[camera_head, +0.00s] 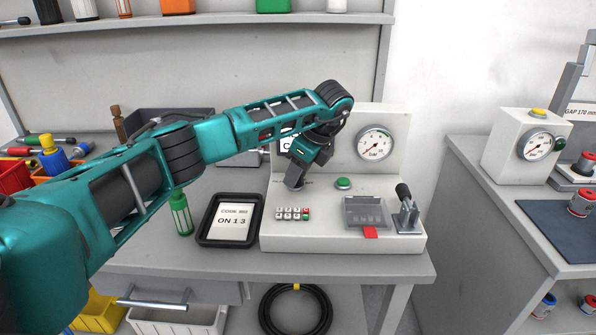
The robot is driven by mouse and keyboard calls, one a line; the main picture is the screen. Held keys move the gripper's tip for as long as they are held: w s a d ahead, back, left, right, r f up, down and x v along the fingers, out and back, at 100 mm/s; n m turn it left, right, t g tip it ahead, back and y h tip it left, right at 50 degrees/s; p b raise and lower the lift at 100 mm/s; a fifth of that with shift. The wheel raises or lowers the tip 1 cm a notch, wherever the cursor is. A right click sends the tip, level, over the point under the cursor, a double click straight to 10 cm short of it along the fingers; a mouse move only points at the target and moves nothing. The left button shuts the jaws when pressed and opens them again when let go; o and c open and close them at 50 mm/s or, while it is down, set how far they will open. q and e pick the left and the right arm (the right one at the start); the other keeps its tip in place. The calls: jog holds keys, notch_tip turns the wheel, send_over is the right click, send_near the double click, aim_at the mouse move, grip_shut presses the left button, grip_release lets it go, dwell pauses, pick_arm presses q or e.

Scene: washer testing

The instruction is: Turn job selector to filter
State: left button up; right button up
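The white test panel (342,240) stands on the grey bench. My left arm reaches across from the left, and its gripper (296,182) points down at the panel's left part, just above the keypad (292,213). The gripper is at or over a small round grey part there; the arm and fingers hide most of it. I cannot make out a job selector or its marks, nor whether the fingers are open or closed. A white label (287,144) behind the gripper is mostly covered. My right gripper is not in view.
The panel carries a pressure gauge (375,144), a green button (343,183), a grey clear-covered box (366,211) with a red tab, and a black-handled lever clamp (406,210).

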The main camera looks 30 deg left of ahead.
pick_arm(q)
jog(key=p+v, duration=0.1)
jog(key=v, duration=1.2)
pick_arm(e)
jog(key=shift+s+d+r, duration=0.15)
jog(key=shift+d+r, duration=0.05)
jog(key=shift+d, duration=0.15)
pick_arm(q)
jog(key=shift+f, duration=0.1)
jog(key=shift+s, duration=0.1)
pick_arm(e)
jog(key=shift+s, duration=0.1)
